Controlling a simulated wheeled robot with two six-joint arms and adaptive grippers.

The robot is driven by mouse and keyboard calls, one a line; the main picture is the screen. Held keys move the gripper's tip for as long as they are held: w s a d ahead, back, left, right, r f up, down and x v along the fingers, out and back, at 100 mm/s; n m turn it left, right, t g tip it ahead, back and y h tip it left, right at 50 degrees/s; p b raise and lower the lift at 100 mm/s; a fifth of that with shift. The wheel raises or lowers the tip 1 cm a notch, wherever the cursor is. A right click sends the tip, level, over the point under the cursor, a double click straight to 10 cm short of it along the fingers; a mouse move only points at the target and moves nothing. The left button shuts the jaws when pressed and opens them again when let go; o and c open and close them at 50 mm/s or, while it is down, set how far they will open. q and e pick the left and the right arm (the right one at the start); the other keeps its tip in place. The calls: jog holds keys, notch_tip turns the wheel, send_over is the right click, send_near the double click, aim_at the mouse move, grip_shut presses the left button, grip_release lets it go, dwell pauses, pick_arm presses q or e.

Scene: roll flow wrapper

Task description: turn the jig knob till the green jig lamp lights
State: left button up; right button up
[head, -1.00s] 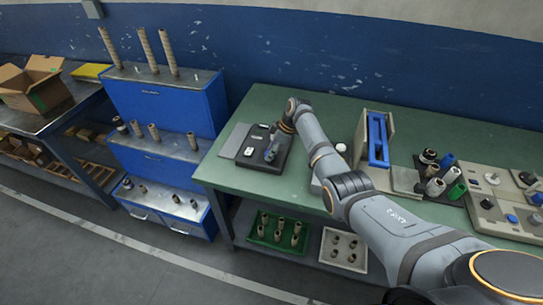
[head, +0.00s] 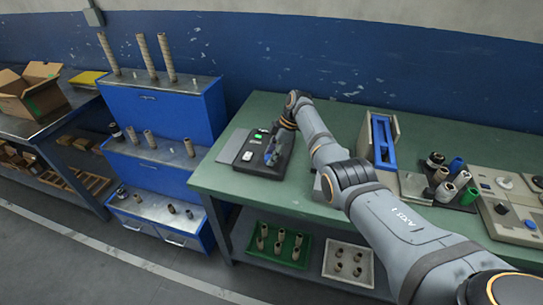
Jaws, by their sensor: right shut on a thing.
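The jig (head: 263,170) is a dark flat block on the green bench top. A small green lamp (head: 259,134) on its far part shows bright green. A white round part (head: 248,156) sits on the jig's left side. My right gripper (head: 271,156) reaches down over the right part of the jig and is shut on the jig knob. The knob itself is hidden by the fingers, so its angle cannot be told. My left gripper is out of view.
The bench top (head: 225,182) is clear around the jig's front. A blue-and-beige fixture (head: 383,142) stands to the right, with several rolls (head: 448,190) and a control panel (head: 505,208) beyond. A blue stepped rack (head: 160,105) stands left of the bench.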

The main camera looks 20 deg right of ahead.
jog(key=o, duration=1.2)
jog(key=shift+c, duration=0.2)
jog(key=shift+r, duration=0.1)
jog(key=v, duration=1.1)
jog(key=shift+d+r, duration=0.2)
jog(key=shift+r, duration=0.15)
